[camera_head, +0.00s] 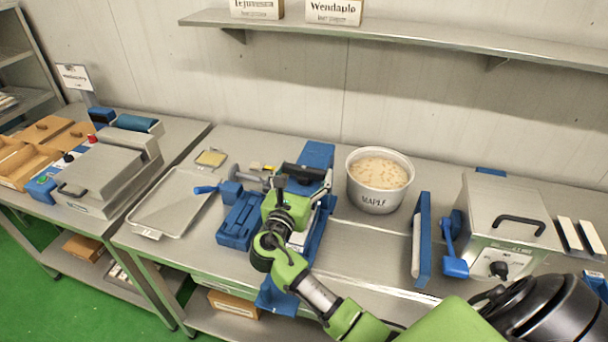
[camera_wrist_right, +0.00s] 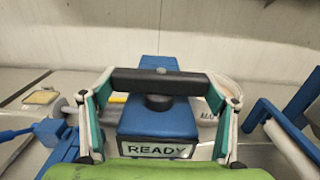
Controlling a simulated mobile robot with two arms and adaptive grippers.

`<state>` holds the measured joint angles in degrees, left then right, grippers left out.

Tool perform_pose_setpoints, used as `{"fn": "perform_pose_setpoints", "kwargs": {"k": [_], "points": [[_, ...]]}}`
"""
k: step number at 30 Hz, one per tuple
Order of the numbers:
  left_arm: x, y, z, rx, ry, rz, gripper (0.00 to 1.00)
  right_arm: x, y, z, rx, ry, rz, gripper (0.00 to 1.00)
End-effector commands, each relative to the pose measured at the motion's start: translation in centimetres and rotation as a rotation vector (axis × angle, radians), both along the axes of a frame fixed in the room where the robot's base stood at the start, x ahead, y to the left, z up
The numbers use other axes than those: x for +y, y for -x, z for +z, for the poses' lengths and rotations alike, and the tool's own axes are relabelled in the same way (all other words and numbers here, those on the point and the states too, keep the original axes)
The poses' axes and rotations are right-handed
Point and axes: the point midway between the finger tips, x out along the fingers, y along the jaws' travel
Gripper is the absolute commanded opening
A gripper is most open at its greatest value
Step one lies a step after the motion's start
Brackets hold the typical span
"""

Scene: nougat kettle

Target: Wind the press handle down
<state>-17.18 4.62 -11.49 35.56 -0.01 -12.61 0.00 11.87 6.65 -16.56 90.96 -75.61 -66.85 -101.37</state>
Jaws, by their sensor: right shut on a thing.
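The blue press (camera_head: 317,153) stands in the middle of the bench, and its black bar handle (camera_head: 303,171) is on top. In the right wrist view the handle (camera_wrist_right: 185,83) lies level across the blue press head (camera_wrist_right: 158,118), on a short black hub. A plate reading READY (camera_wrist_right: 158,150) is on the front of the press. My right gripper (camera_head: 304,180) is shut on the handle, with one finger at each end of the bar. My right arm hides part of the press in the head view. My left gripper is not in view.
A pot labelled MAPLE (camera_head: 378,190) stands close to the right of the press. A blue tray (camera_head: 240,221) and a metal tray (camera_head: 150,215) lie to its left. A steel box with a dial (camera_head: 490,235) is further right. A shelf (camera_head: 420,35) runs above.

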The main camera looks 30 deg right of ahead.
Motion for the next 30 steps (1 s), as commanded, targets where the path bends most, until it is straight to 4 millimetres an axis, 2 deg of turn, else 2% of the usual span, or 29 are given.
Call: {"fn": "perform_pose_setpoints", "kwargs": {"k": [11, 18, 30], "points": [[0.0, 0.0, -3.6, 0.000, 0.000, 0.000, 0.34, 0.1, -0.2, -0.3, -0.003, 0.000, -0.357, 0.58], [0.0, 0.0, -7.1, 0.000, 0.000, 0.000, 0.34, 0.0, -0.1, -0.5, -0.003, 0.001, -0.579, 0.58], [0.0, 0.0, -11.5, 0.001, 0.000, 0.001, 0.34, -0.1, 0.1, -0.3, -0.002, 0.003, -0.802, 0.58]]}}
